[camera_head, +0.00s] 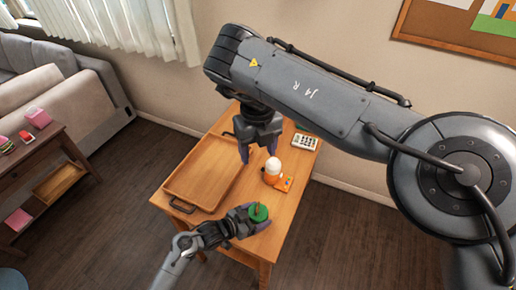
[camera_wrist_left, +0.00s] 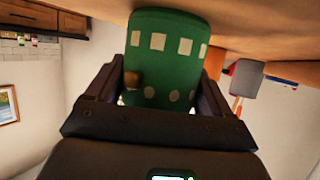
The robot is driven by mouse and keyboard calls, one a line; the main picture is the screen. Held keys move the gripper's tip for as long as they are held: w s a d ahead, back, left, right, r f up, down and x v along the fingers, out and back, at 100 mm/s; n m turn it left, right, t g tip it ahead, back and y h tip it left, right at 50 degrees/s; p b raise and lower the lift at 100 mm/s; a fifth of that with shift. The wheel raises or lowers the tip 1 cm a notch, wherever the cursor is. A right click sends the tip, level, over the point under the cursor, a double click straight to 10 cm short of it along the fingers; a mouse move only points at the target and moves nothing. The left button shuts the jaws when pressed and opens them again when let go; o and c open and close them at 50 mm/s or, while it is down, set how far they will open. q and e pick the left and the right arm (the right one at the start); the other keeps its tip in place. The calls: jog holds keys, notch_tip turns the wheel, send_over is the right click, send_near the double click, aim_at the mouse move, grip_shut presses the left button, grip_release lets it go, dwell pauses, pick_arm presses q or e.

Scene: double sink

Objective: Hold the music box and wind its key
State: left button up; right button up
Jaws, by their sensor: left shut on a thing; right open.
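The green music box (camera_head: 258,212) is at the near right end of the wooden table. My left gripper (camera_head: 249,219) is shut on it, one finger on each side. In the left wrist view the music box (camera_wrist_left: 165,55) is green with pale squares and sits between both fingers. A small brown knob (camera_wrist_left: 133,79) shows on its face; I cannot tell if this is the key. My right gripper (camera_head: 259,153) is open and empty, pointing down above the table, behind and apart from the music box.
A wooden tray (camera_head: 180,207) takes up the table's left side. A side table (camera_head: 38,160) stands far left.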

pick_arm(q)
jog(key=shift+s+f, duration=0.1)
jog(key=shift+f, duration=0.1)
jog(key=o, duration=1)
jog(key=shift+r, duration=0.1)
jog(key=shift+a+r, duration=0.1)
jog(key=shift+a, duration=0.05)
